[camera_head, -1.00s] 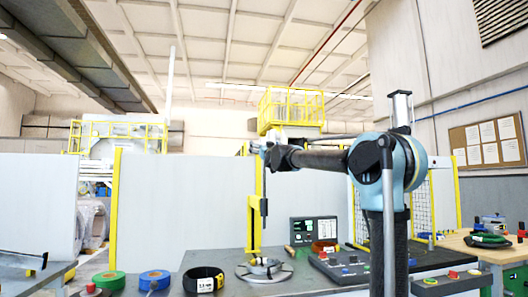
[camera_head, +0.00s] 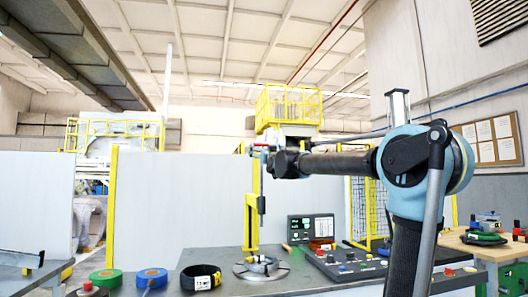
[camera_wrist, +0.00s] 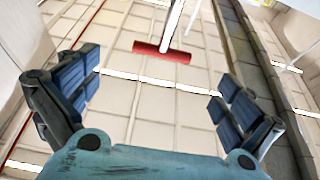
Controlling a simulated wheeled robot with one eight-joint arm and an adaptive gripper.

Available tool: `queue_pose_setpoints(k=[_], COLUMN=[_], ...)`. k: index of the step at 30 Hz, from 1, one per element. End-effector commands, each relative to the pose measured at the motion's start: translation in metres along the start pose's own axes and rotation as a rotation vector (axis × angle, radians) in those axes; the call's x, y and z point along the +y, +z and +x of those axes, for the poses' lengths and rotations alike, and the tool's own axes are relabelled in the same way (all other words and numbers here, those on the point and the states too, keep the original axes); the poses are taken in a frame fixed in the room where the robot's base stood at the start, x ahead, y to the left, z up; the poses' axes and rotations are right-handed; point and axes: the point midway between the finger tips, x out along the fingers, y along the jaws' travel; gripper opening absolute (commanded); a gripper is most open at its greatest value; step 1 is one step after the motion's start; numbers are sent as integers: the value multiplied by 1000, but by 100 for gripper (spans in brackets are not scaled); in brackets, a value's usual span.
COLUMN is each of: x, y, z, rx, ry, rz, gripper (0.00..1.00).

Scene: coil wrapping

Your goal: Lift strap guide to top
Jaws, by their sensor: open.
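A slim dark piece (camera_head: 262,205), which may be the strap guide, hangs upright along the post below my gripper. In the wrist view my gripper (camera_wrist: 158,82) is open, with its fingers wide apart and nothing clasped. A red bar (camera_wrist: 161,52) on a pale rod shows just beyond the gap between the fingertips; I cannot tell whether it belongs to the guide. A round grey base (camera_head: 262,269) sits near the post's foot.
A black coil (camera_head: 201,277), a blue disc (camera_head: 151,278) and a green disc (camera_head: 105,281) lie along the bench front. A screen (camera_head: 311,229) and a control panel (camera_head: 350,263) stand to the right. White partitions are behind. Air above the bench's left side is clear.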

Motion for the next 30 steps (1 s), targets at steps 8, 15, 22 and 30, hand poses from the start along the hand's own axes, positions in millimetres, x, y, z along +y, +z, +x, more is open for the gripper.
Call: queue_pose_setpoints(k=[8,15,22,30], x=[0,0,0,4], y=[0,0,0,10], z=[-27,-31,-31,-39], rx=[0,0,0,-30], ry=[-1,0,0,-6], rz=[1,0,0,-2], gripper=[100,100,100,100])
